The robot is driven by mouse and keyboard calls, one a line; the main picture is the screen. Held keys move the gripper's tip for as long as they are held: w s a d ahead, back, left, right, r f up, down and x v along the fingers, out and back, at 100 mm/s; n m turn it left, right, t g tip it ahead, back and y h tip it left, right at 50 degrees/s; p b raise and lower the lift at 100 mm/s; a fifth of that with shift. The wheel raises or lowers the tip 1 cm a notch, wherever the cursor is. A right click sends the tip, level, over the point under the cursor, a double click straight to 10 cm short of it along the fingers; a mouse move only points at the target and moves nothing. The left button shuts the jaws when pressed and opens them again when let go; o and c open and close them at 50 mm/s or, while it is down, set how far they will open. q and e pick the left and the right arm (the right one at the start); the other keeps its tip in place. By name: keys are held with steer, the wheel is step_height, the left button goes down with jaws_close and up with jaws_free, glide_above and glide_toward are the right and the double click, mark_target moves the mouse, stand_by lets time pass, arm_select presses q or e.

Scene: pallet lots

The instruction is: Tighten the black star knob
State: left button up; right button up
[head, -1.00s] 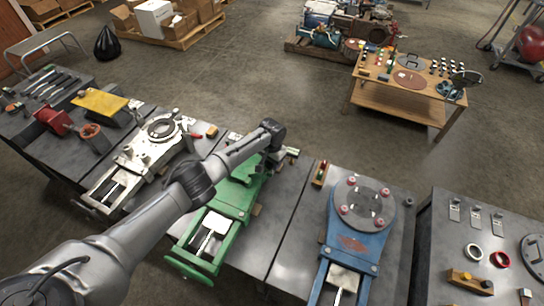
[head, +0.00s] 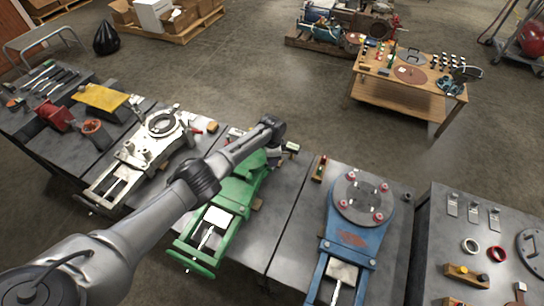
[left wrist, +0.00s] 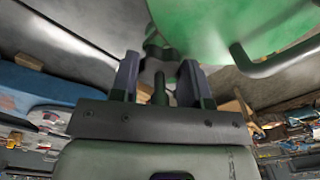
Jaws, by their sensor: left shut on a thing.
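The black star knob (left wrist: 160,52) shows in the left wrist view as a dark grey lobed piece beside a green surface (left wrist: 225,25). My left gripper (left wrist: 158,78) has one finger on each side of it and is shut on it. In the head view my left gripper (head: 280,148) is at the far end of the green machine (head: 222,216), partly hidden by my own wrist. The knob cannot be made out there. My right gripper is not in view.
A white machine (head: 131,171) stands left of the green one, and a blue machine (head: 348,240) with a round plate stands right of it. A grey bench (head: 432,235) with rings and brackets is at the right. A wooden table (head: 398,93) stands farther back, across open floor.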

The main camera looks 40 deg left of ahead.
arm_select(q)
steer(key=shift+m, duration=0.4)
stand_by(0.4)
steer(key=o, duration=0.9)
step_height(320, 180, up, 12)
steer(key=p, duration=0.4)
steer(key=shift+r, duration=0.95)
